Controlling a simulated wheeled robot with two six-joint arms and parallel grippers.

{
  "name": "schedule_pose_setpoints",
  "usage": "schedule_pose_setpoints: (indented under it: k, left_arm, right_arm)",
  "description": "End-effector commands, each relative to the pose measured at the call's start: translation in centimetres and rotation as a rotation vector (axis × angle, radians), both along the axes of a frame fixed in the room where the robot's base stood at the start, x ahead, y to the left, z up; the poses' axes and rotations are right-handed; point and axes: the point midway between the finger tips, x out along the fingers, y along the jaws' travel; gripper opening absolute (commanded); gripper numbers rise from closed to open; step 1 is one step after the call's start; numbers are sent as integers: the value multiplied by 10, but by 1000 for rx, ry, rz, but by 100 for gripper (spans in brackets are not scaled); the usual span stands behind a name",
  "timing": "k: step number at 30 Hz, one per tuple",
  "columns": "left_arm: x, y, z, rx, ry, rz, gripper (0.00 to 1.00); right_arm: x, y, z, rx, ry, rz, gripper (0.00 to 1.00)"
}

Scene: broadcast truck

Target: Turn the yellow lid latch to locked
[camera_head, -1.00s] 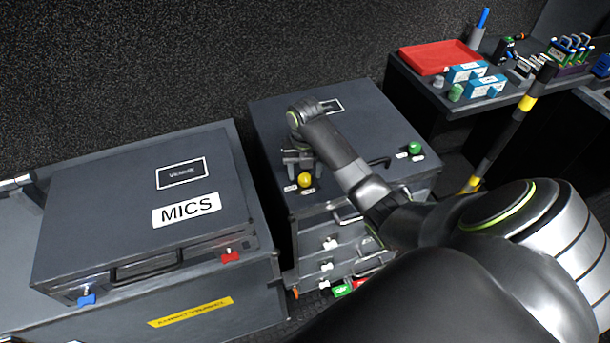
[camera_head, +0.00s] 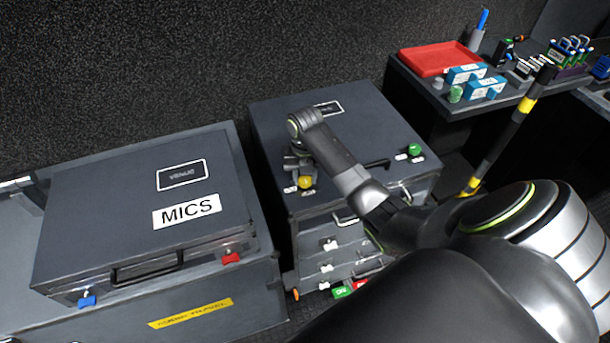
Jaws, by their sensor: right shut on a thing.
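The yellow lid latch (camera_head: 305,182) is a round yellow knob at the front left edge of the dark case top (camera_head: 360,115). Small white labels (camera_head: 291,190) lie on either side of it. My right gripper (camera_head: 302,175) reaches down over the knob and is shut on it; the fingers are small and partly hidden by the wrist. A green latch knob (camera_head: 414,149) sits at the right front of the same lid, with white labels by it. My left gripper does not show.
A MICS case (camera_head: 120,225) with blue and red latches stands at left. Drawers with white knobs (camera_head: 330,245) are below the lid. A side table at right holds a red tray (camera_head: 438,58) and blue boxes; a black and yellow pole (camera_head: 505,130) leans there.

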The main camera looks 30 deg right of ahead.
Motion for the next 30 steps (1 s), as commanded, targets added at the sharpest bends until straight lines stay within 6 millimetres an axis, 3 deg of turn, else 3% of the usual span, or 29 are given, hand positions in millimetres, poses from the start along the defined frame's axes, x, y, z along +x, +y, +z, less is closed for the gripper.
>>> schedule_pose_setpoints:
  k: [11,30]
  left_arm:
    - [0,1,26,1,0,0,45]
    - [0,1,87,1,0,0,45]
  right_arm:
    - [0,-1,5,-1,0,-165,11]
    - [0,-1,5,-1,-1,-761,11]
